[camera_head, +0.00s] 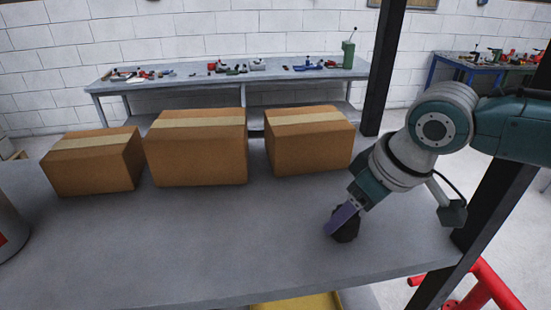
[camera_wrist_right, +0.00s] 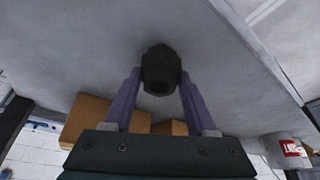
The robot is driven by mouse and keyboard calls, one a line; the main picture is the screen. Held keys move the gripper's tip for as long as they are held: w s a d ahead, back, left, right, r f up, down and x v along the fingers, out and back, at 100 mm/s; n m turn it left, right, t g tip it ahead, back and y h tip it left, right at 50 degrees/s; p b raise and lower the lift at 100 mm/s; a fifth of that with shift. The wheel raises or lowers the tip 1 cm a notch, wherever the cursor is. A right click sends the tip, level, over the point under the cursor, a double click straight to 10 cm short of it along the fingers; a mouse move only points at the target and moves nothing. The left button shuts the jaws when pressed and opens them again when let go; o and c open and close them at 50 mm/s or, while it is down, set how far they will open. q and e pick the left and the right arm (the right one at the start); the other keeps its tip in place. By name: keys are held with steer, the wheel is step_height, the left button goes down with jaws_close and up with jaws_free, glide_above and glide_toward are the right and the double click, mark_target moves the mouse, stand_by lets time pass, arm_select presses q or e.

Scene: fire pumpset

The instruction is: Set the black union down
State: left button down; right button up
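The black union (camera_head: 346,232) is a dark, faceted fitting at the right part of the grey table (camera_head: 230,240). My left gripper is not in view.
Three taped cardboard boxes, left (camera_head: 95,165), middle (camera_head: 197,150) and right (camera_head: 308,142), stand along the table's back. A pale cylinder (camera_head: 10,225) is at the left edge. A dark post (camera_head: 388,65) rises behind the right side. The table's middle and front are clear.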

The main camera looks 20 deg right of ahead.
steer(key=o, duration=0.5)
steer(key=a+v, duration=0.1)
steer(key=v, duration=0.6)
steer(key=s+a+f+n+y, duration=0.1)
steer(key=s+a+f, duration=0.2)
steer(key=s+a, duration=0.6)
steer(key=s+d, duration=0.1)
steer(key=s, duration=0.2)
steer(key=s+d+m+h, duration=0.1)
steer(key=s, duration=0.2)
steer(key=s+d+m+h, duration=0.1)
steer(key=s, duration=0.2)
steer(key=shift+s+d+r+g, duration=0.1)
steer(key=shift+s+r+g, duration=0.1)
steer(key=shift+g, duration=0.1)
